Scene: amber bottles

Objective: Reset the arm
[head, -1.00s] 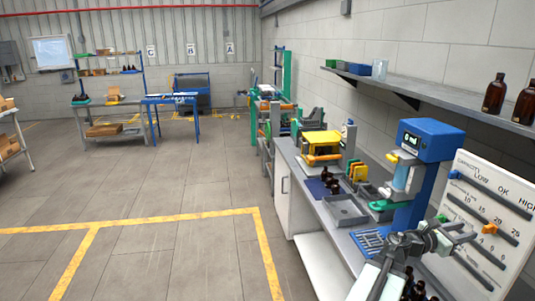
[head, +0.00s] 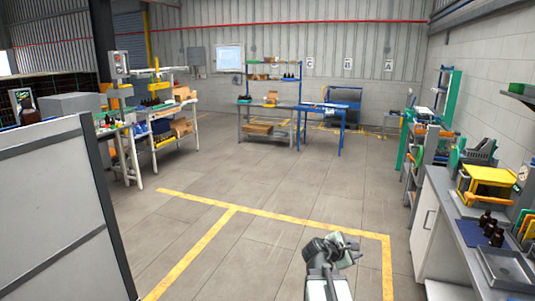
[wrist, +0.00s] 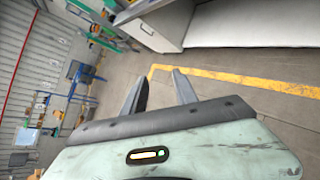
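My gripper (head: 348,243) shows low in the head view, in front of open floor, left of the right-hand bench. In the wrist view its two fingers (wrist: 160,92) stand apart with only floor seen between them. The gripper is open and empty. Small dark amber bottles (head: 491,228) stand on the right bench (head: 466,232), well to the right of the gripper.
A grey partition panel (head: 60,215) fills the near left. A blue table (head: 327,115) and a shelf bench (head: 265,125) stand at the back. A yellow machine (head: 487,184) sits on the right bench. The floor with yellow lines (head: 235,209) is clear in the middle.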

